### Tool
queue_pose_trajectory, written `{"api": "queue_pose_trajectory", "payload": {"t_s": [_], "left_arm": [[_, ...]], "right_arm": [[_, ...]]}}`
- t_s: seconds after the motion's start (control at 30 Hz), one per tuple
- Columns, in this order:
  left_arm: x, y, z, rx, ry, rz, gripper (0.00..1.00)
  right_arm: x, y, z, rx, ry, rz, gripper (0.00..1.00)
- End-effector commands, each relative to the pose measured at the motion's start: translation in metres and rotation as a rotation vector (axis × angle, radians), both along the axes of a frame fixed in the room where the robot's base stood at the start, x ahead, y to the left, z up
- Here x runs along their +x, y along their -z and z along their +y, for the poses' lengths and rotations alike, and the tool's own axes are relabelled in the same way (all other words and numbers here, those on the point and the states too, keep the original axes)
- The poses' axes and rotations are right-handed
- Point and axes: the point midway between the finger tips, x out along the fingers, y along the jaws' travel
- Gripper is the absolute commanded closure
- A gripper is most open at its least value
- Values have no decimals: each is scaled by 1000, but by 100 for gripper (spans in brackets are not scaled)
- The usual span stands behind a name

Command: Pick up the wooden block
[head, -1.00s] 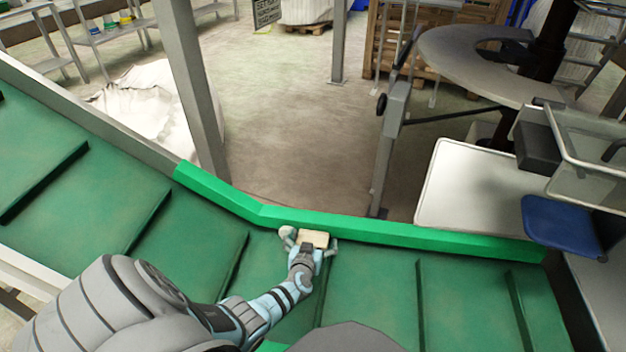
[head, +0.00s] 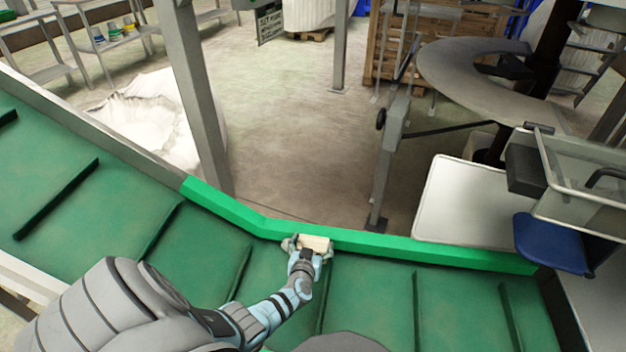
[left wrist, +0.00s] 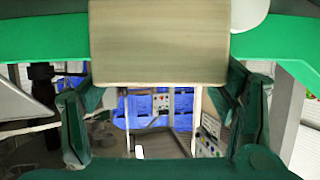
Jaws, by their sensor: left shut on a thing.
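The wooden block (head: 316,243) is pale and box-shaped. It is at the green side rail of the conveyor belt in the head view. My left gripper (head: 308,250) is shut on it, with a finger at each side of the block. In the left wrist view the block (left wrist: 160,42) fills the top middle, and the dark green fingers (left wrist: 160,110) stand left and right below it. Whether the block touches the rail or belt is hard to tell. My right gripper is not in view.
The green belt (head: 380,300) has raised dark cleats across it. The bright green rail (head: 430,251) runs along its far edge. Beyond it stand a grey post (head: 190,90), a white tray table (head: 465,205) and a blue seat (head: 552,245). Open floor (head: 285,130) lies behind the rail.

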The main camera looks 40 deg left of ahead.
Motion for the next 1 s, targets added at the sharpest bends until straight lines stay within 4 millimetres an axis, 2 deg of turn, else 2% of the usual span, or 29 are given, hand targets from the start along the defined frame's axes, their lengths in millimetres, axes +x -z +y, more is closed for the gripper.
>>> {"api": "queue_pose_trajectory", "payload": {"t_s": [0.03,0.37,0.4,0.57,0.8,1.0], "left_arm": [[0,-22,0,1,0,-1,59],[0,-75,0,1,0,0,59],[-11,-70,-4,0,1,4,59],[-46,-68,-14,0,1,4,59],[-116,-67,-37,-1,0,4,59],[-162,-66,-52,0,0,2,59]], "right_arm": [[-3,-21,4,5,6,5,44],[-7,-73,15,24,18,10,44],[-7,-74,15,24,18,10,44],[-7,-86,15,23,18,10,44],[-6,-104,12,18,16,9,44],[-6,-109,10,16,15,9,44]]}}
